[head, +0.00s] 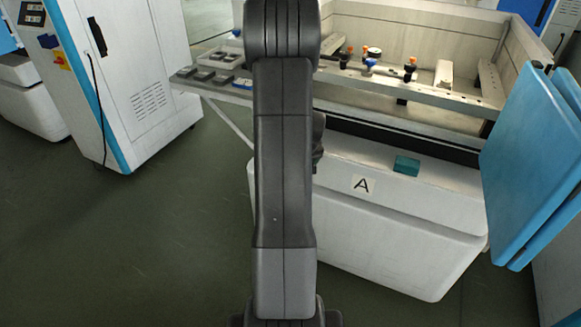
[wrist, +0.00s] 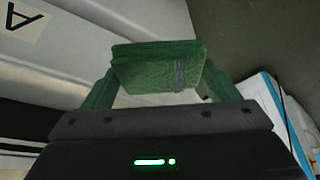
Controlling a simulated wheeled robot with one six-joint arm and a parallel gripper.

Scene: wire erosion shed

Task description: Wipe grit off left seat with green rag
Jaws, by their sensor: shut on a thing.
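The green rag (wrist: 150,68) is a folded, textured pad with a grey stripe, seen in the wrist view. My gripper (wrist: 158,82) has its two green fingers on either side of the rag and is shut on it. The rag is above a pale surface and looks clear of it. In the head view my arm hides the rag and the gripper's fingers. The open machine tank (head: 400,96) holds a pale block (head: 443,75) and fittings with orange and black knobs (head: 410,68). I cannot tell which part is the left seat, and no grit can be made out.
Grey blocks (head: 219,78) sit on a shelf at left. Blue panels (head: 530,160) stand at right, a white cabinet (head: 135,75) at left. The floor (head: 150,235) is clear at left.

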